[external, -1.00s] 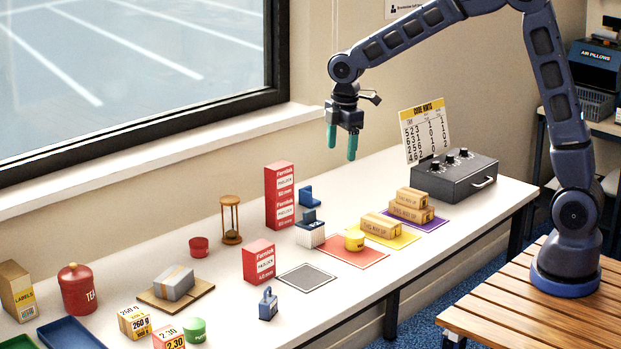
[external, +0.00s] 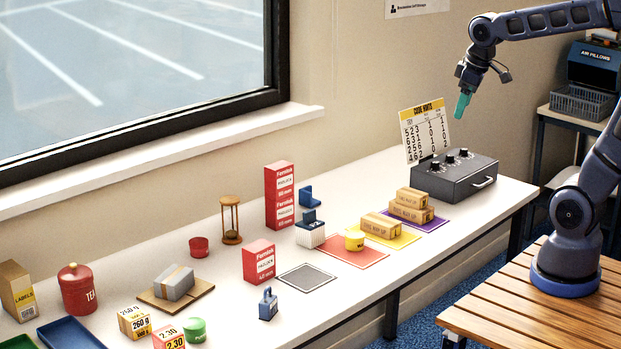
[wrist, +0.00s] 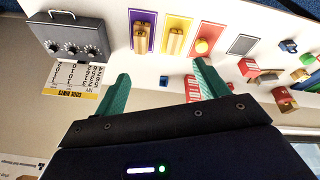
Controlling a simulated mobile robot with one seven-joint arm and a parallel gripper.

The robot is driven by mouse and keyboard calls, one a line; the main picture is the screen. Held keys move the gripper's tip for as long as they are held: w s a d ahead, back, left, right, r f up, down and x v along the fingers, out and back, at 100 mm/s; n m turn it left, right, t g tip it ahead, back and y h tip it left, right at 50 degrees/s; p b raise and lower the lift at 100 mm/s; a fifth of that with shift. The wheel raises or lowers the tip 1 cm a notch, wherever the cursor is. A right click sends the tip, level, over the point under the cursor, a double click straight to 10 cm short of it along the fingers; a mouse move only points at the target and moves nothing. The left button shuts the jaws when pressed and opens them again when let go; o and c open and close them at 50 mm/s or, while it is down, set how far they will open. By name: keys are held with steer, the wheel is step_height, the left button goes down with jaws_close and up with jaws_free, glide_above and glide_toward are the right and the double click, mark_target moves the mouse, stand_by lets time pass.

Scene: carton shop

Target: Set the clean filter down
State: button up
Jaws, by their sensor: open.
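My gripper (external: 463,104) is high above the dark grey box with knobs, near the hint card. In the wrist view its two green fingers are spread with nothing between them (wrist: 160,88). No thing is clearly marked as the clean filter.
Red (external: 345,256), yellow (external: 400,239) and purple (external: 432,224) mats carry a yellow tub and cartons. The knobbed box (external: 455,180) and hint card (external: 425,130) stand at the right end. Red cartons (external: 280,195) stand near the window wall.

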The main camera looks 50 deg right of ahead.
steer(key=s+d+f+m+t, duration=0.1)
steer(key=s+d+m, duration=0.2)
steer(key=s, duration=0.7)
steer(key=shift+s+d+f+m, duration=0.25)
steer(key=shift+d+f+m, duration=0.1)
steer(key=shift+m, duration=0.35)
